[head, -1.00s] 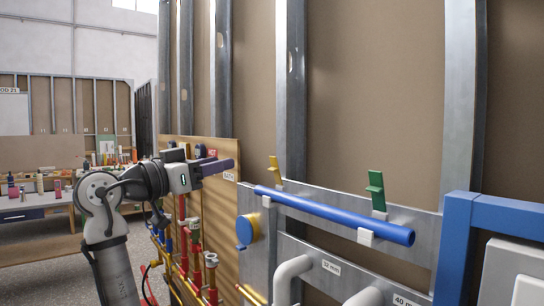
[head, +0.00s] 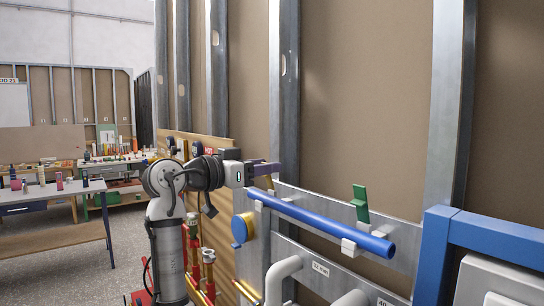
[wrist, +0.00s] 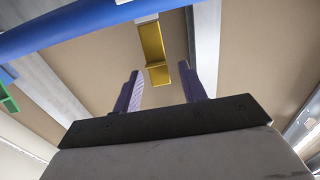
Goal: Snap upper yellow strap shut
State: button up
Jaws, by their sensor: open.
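The yellow strap (wrist: 152,42) stands open above the blue pipe (wrist: 75,25) in the wrist view. In the head view only a small part of the yellow strap (head: 270,183) shows at the pipe's far end, and my gripper hides the rest. My gripper (head: 268,168) has purple fingers and is at the strap. In the wrist view my gripper (wrist: 160,72) is open, with one finger on each side of the strap's line and nothing held. I cannot tell whether a finger touches the strap. The blue pipe (head: 320,224) lies in white clips on a grey rail.
A green strap (head: 360,204) stands open at the pipe's near end. A blue round cap (head: 240,230) on a yellow body is below my gripper. Grey pipes (head: 285,275) run under the rail. A blue frame (head: 490,238) juts out at the right. Workbenches (head: 50,192) stand far left.

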jog(key=shift+p+x, duration=0.4)
jog(key=shift+x, duration=1.05)
jog(key=shift+c, duration=0.3)
grip_shut()
